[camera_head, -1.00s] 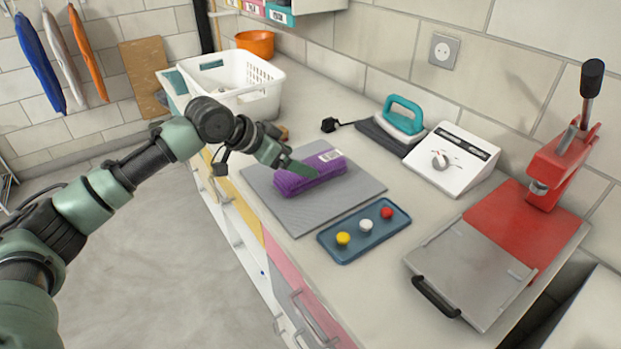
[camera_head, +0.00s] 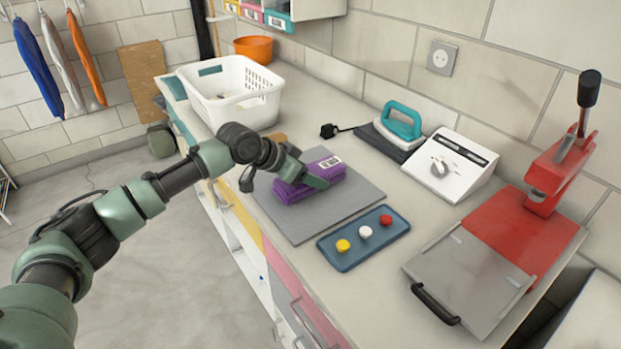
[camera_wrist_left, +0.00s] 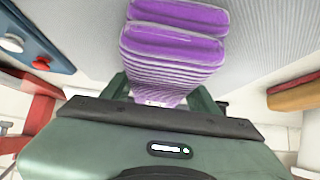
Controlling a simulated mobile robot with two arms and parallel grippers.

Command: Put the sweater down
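The purple folded sweater (camera_head: 324,167) is over the grey mat (camera_head: 298,230) on the counter, with a white label on its far end. I cannot tell whether its underside touches the mat. My left gripper (camera_head: 308,178) comes in from the left at the sweater, one green finger showing in front of it. In the left wrist view the sweater (camera_wrist_left: 172,48) runs between the two fingers (camera_wrist_left: 160,92) and narrows there, pinched. My right gripper is not in view.
A blue tray (camera_head: 345,262) with yellow, white and red knobs lies in front of the mat. A white basket (camera_head: 262,112) stands behind left. An iron (camera_head: 402,125), a white control box (camera_head: 470,172) and a red press (camera_head: 500,225) stand to the right.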

